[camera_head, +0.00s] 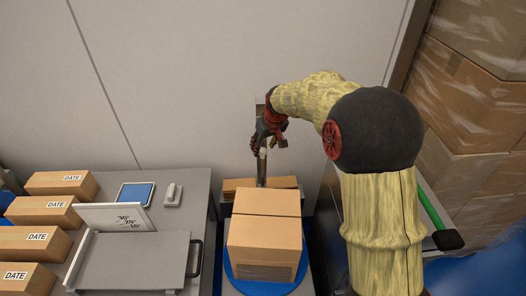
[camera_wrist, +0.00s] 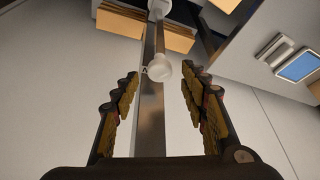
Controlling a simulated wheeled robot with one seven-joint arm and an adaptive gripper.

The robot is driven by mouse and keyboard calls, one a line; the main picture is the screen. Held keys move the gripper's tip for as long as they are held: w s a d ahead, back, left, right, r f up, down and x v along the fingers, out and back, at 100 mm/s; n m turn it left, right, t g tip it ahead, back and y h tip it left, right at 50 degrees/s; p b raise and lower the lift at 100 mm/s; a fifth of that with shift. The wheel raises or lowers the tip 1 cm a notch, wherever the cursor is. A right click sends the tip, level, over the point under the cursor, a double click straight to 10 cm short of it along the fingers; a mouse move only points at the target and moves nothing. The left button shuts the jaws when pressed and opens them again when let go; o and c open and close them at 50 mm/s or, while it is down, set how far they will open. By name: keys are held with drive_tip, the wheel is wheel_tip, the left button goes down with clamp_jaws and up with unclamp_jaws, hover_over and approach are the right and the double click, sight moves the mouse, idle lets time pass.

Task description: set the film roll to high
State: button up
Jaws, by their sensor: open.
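A bare metal mast (camera_wrist: 150,125) stands behind a cardboard box (camera_head: 264,245); its lower part also shows in the head view (camera_head: 262,168). On the mast in the wrist view is a white knob-like part (camera_wrist: 159,71), with a white rounded piece (camera_wrist: 160,8) at the top edge of the picture. I cannot tell which of these is the film roll, or its setting. My gripper (camera_wrist: 160,77) is open, with one finger on each side of the mast and knob, apart from both. In the head view my gripper (camera_head: 265,137) is at the mast's upper part and hides some of it.
The box stands on a blue round turntable (camera_head: 233,272). At left, a grey bench (camera_head: 195,185) carries a blue-faced panel (camera_head: 135,194), a white switch-like piece (camera_head: 173,195) and an angle-marked board (camera_head: 110,217). Several DATE boxes (camera_head: 44,212) stand further left. Wrapped cartons (camera_head: 465,95) stand at right.

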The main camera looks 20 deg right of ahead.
drive_tip(key=shift+x, duration=1.15)
drive_tip(key=shift+c, duration=1)
clamp_jaws()
